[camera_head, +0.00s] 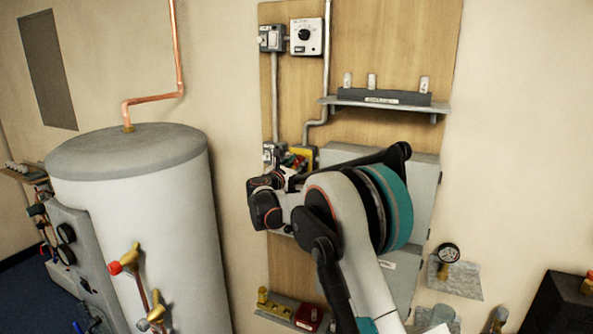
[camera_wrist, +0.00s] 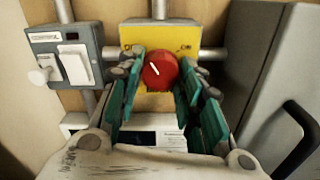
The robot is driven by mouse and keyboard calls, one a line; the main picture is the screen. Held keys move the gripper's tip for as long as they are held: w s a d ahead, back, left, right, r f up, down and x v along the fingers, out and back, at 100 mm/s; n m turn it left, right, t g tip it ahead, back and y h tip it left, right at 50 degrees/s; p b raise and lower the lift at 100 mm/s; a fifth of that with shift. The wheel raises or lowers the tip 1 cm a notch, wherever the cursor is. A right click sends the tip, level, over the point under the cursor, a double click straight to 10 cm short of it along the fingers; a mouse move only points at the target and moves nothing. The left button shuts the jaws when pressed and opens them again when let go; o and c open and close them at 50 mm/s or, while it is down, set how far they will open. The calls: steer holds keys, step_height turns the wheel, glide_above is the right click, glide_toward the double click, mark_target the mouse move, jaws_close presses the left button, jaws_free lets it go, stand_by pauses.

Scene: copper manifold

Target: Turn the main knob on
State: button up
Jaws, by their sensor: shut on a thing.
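The main knob (camera_wrist: 160,70) is a round red knob with a white pointer line on a yellow plate (camera_wrist: 133,35), seen in the wrist view. The pointer is tilted, its upper end toward the left. Lettering on the plate is partly hidden; the right-hand label appears to read "ON". My gripper (camera_wrist: 160,85) is shut on the red knob, with a teal-padded finger on each side. In the head view, my gripper (camera_head: 290,183) is at the board just below the yellow box (camera_head: 304,155), and my arm hides much of the knob area.
A grey switch box (camera_wrist: 65,60) with white rockers is left of the knob. A grey cabinet (camera_wrist: 265,60) with a black handle stands close on the right. A shelf (camera_head: 385,105) is above my arm. A white tank (camera_head: 150,215) stands left, and a gauge (camera_head: 448,253) is lower right.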

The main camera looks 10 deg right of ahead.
steer(key=m+b, duration=0.2)
steer(key=m, duration=0.1)
steer(key=shift+f+m, duration=0.15)
steer(key=shift+m, duration=0.25)
steer(key=m+b, duration=0.2)
steer(key=m, duration=0.1)
steer(key=shift+m, duration=0.3)
steer(key=m+b, duration=0.1)
steer(key=m, duration=0.3)
steer(key=shift+b, duration=0.4)
steer(key=shift+m+b, duration=0.45)
steer(key=shift+m, duration=1.55)
steer(key=o, duration=1.1)
